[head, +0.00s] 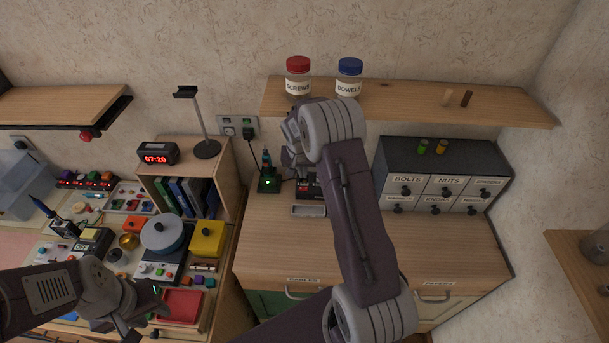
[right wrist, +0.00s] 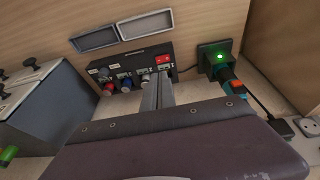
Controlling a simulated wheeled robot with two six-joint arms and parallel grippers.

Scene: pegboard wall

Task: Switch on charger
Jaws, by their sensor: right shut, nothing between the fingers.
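A black charging dock (head: 270,183) with a lit green light stands on the wooden counter below the wall socket, a teal-and-black tool upright in it. It also shows in the right wrist view (right wrist: 213,57), its green light lit. Beside it is a black box (right wrist: 132,68) with several coloured knobs and a small red part. The same box (head: 308,190) is partly hidden by my right arm in the head view. My right gripper (right wrist: 158,90) is shut and empty, its fingers pointing at the box's front. My left gripper (head: 143,312) hangs over the left bench, its fingers unclear.
A wall socket (head: 238,127) holds a black plug; the charger's cable runs near it. A grey drawer cabinet (head: 443,165) stands right on the counter. A shelf (head: 420,105) with two jars overhangs the back. The counter front is clear; the left bench is crowded.

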